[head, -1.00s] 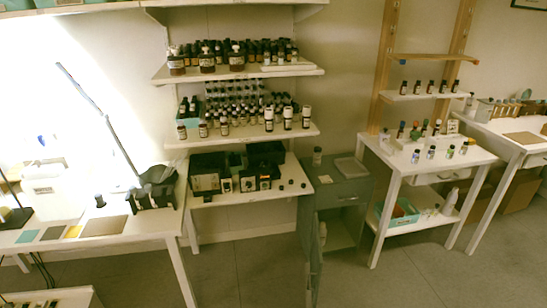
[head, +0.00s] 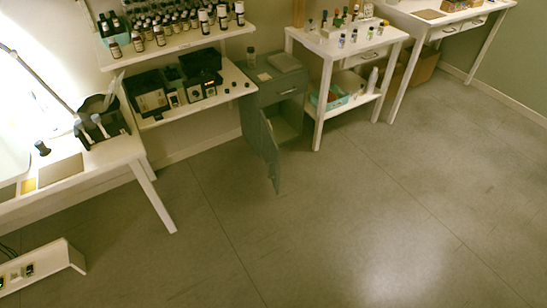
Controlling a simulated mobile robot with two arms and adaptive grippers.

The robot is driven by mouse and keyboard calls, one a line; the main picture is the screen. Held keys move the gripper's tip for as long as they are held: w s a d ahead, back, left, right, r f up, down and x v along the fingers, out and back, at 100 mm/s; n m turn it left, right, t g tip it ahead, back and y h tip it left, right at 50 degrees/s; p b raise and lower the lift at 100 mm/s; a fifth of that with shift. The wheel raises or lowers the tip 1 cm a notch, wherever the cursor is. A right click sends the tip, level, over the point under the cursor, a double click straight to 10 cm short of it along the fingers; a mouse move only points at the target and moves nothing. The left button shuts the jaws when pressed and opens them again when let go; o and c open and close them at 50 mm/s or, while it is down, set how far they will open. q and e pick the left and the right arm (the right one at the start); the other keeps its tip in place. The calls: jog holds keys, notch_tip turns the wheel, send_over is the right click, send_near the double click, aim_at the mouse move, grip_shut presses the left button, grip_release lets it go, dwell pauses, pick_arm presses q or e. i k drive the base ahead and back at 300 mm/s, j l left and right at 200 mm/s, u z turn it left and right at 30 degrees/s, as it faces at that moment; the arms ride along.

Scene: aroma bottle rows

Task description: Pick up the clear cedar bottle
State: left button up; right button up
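Neither of my grippers is in view. No label is readable, so I cannot tell which bottle is the clear cedar one. A small pale, clear-looking bottle with a dark cap (head: 251,58) stands upright on the grey cabinet (head: 280,85). Several small bottles with coloured caps (head: 354,36) stand on the white table (head: 385,44) at the upper right. Rows of dark bottles with white labels (head: 160,36) stand on the wall shelf (head: 175,44) at the upper left.
The grey cabinet's door (head: 270,155) hangs open over the floor. A teal bin (head: 329,99) sits on the white table's lower shelf. A lit desk with a lamp (head: 38,80) is at left. The grey floor (head: 350,215) is wide and clear.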

aim_at(379, 32)
jog(key=i+l+z, duration=0.1)
jog(key=i+l, duration=0.3)
jog(key=i+l+z, duration=0.1)
jog(key=i+l, duration=0.25)
jog(key=i+l+z, duration=0.1)
jog(key=i+l, duration=0.2)
jog(key=i, duration=0.2)
jog(key=i+l+z, duration=0.1)
jog(key=i+l, duration=0.2)
jog(key=i, duration=0.15)
jog(key=i+l+z, duration=0.1)
jog(key=i+l, duration=0.15)
jog(key=i, duration=0.7)
jog(key=l+z, duration=0.05)
jog(key=l, duration=0.05)
